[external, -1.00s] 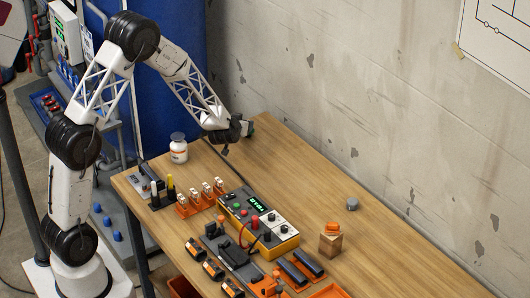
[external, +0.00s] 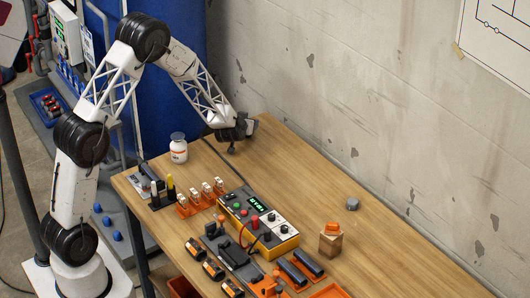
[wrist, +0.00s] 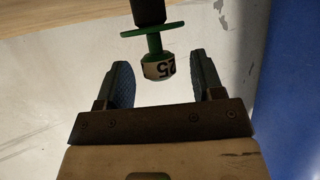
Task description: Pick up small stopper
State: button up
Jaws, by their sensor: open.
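In the wrist view a small stopper-like piece (wrist: 158,69) shows at the top middle. It has a pale end marked 25, a green stem and flange, and a dark cylinder beyond. My gripper (wrist: 160,80) is open, and the labelled end lies in line with the gap between its two dark pads. No contact with the pads shows, and the depth between them is hard to judge. In the external view my gripper (external: 240,135) is over the far left part of the table by the wall. I cannot make out the stopper there; the gripper may hide it.
A white jar (external: 179,150) stands on the wooden table (external: 300,190) left of my gripper. A meter box (external: 262,222), orange clip holders (external: 200,204) and a wooden block with an orange cap (external: 331,240) stand nearer. A grey cap (external: 352,204) lies near the wall.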

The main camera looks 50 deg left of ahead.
dwell(0.4)
jog(key=c, duration=1.1)
jog(key=shift+r, duration=0.1)
jog(key=shift+r, duration=1.55)
jog(key=shift+s+r, duration=0.2)
jog(key=shift+s, duration=0.1)
jog(key=s+d, duration=0.1)
jog(key=s, duration=0.4)
jog(key=s+d+r, duration=0.1)
jog(key=s+d, duration=0.1)
jog(key=s, duration=0.3)
jog(key=s+d, duration=0.1)
jog(key=s, duration=0.3)
jog(key=shift+s+d+r, duration=0.15)
jog(key=shift+s, duration=0.25)
